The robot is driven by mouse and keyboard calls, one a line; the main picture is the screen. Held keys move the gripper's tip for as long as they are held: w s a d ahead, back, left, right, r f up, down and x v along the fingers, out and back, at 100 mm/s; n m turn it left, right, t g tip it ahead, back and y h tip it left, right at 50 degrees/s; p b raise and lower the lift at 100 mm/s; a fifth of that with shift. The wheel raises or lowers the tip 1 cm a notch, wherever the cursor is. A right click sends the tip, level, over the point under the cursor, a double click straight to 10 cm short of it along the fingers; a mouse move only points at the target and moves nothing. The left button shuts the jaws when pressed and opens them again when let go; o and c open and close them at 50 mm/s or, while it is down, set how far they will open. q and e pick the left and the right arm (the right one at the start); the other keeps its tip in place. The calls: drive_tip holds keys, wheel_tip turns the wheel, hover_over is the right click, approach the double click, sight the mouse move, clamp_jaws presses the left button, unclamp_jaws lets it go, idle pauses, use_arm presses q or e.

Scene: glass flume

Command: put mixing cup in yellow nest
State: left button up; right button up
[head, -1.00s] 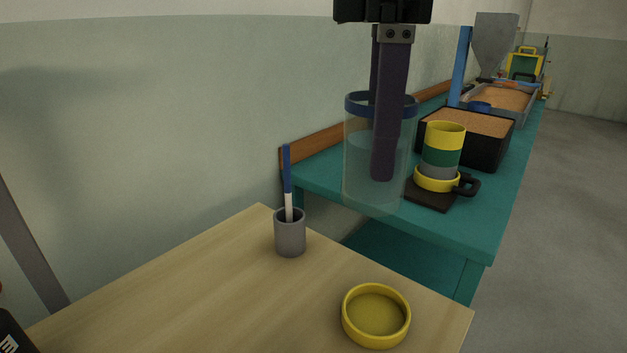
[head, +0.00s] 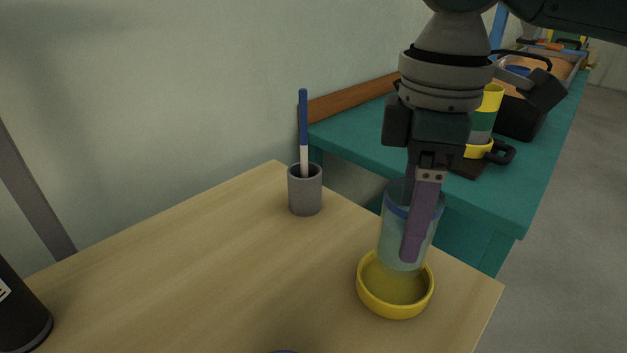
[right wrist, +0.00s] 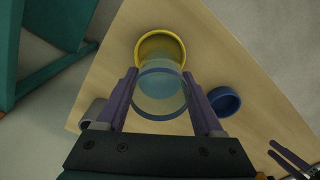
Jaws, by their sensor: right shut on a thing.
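The mixing cup is a clear cup (head: 393,240) with a blue band near its rim. My right gripper (head: 412,255) is shut on it and holds it upright at the yellow nest. The yellow nest (head: 395,305) is a shallow round dish on the wooden table. In the head view the cup's lower end overlaps the nest's far part; I cannot tell whether it touches. In the right wrist view the cup (right wrist: 160,98) is between the fingers (right wrist: 165,110), with the nest (right wrist: 160,40) partly behind it. My left gripper (right wrist: 290,160) shows at that view's lower right, fingers apart and empty.
A grey holder (head: 305,195) with a blue-and-white stick stands left of the cup. A blue ring-shaped dish (right wrist: 224,100) is near the nest. A black bottle (head: 20,310) stands far left. The teal bench (head: 490,200) behind holds a banded yellow-green cup.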

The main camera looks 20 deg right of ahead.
use_arm(q)
drive_tip(key=shift+f+b, duration=0.35)
drive_tip(key=shift+f, duration=0.1)
use_arm(e)
wheel_tip(320, 180, down, 4)
drive_tip(key=shift+f, duration=0.1)
drive_tip(key=o, duration=1.5)
